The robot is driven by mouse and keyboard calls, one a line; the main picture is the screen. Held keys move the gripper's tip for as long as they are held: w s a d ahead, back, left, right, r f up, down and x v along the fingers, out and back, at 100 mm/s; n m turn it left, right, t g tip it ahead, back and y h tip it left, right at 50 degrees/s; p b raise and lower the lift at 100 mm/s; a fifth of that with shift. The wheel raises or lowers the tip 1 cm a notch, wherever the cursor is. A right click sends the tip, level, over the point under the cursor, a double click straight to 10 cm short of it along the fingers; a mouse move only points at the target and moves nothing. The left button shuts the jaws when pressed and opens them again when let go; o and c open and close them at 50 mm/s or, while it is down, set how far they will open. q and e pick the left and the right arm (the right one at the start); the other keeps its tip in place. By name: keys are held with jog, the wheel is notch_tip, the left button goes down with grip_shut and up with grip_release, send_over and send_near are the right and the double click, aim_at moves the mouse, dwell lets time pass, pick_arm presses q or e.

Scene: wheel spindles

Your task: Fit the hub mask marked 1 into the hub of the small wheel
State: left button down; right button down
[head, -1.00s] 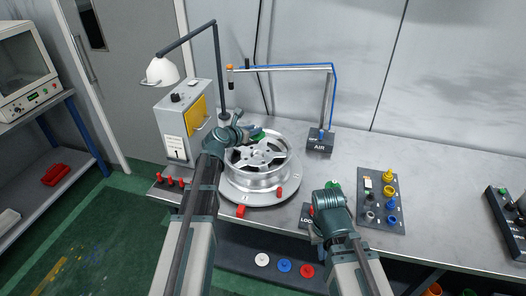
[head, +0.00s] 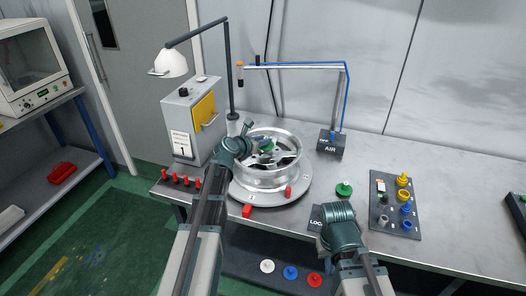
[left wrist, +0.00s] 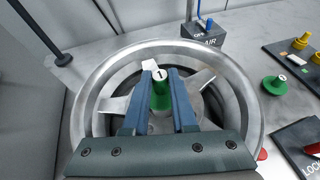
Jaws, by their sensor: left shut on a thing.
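The green hub mask with a white top marked 1 (left wrist: 160,76) is held between the blue fingers of my left gripper (left wrist: 160,98). In the head view my left gripper (head: 266,147) is over the middle of the silver wheel (head: 262,180), whose rim also shows in the left wrist view (left wrist: 240,93). The hub lies behind the mask and fingers, so I cannot tell whether the mask touches it. My right gripper (head: 340,222) is above the table near the LOCK plate (head: 315,218); its fingertips are hidden.
Another green piece (head: 344,189) lies on the table right of the wheel. A grey board (head: 395,215) holds yellow and blue parts. The AIR box (head: 331,145) and its arm stand behind. Red pegs (head: 181,180) stand at the left edge.

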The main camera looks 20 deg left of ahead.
aim_at(262, 148)
pick_arm(q)
notch_tip(262, 148, down, 4)
jog(key=b, duration=0.3)
jog(key=shift+r, duration=0.2)
jog(key=c, duration=0.7)
grip_release()
